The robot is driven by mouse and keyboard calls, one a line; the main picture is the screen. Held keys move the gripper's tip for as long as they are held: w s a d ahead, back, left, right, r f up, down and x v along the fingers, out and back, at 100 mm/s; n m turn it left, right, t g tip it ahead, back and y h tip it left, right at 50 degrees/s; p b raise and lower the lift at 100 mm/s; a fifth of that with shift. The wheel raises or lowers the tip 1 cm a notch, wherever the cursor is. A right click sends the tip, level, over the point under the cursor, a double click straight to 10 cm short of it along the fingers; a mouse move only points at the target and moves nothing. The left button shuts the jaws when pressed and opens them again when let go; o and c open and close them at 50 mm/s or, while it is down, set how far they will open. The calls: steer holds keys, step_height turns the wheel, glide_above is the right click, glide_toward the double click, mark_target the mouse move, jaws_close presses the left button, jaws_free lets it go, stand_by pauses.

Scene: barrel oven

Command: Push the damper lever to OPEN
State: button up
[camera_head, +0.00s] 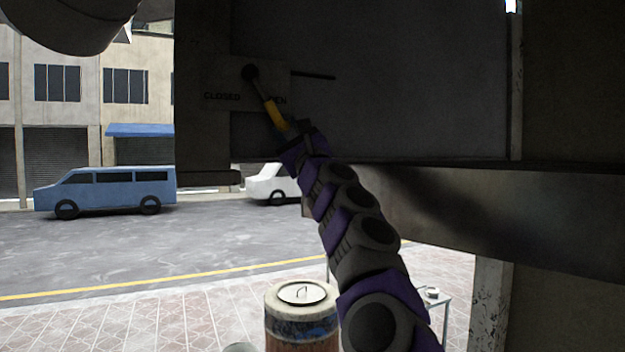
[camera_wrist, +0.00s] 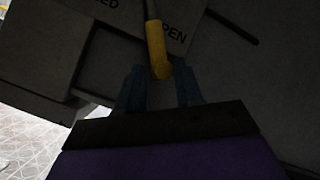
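The damper lever (camera_head: 272,110) has a yellow grip and hangs from a round dark pivot (camera_head: 250,72) on a plate marked CLOSED at left and OPEN at right. It slants down and to the right, its lower end near the OPEN lettering. In the wrist view the yellow grip (camera_wrist: 157,50) reaches down between the tips of my gripper (camera_wrist: 160,82). The two blue-grey fingers stand apart, one on each side of the grip's end. My gripper (camera_head: 290,132) also shows in the head view at the lever's lower end. Firm contact cannot be told.
A thin dark rod (camera_head: 313,76) sticks out right of the plate. The dark oven body (camera_head: 400,90) fills the upper right, with a ledge (camera_head: 480,215) below it. A barrel-like container (camera_head: 302,318) stands below. The street with a blue van (camera_head: 108,190) lies left.

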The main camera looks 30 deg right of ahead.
steer(key=b+v, duration=0.8)
steer(key=v, duration=0.5)
steer(key=shift+w+f, duration=0.2)
steer(key=shift+w, duration=0.05)
steer(key=shift+d, duration=0.1)
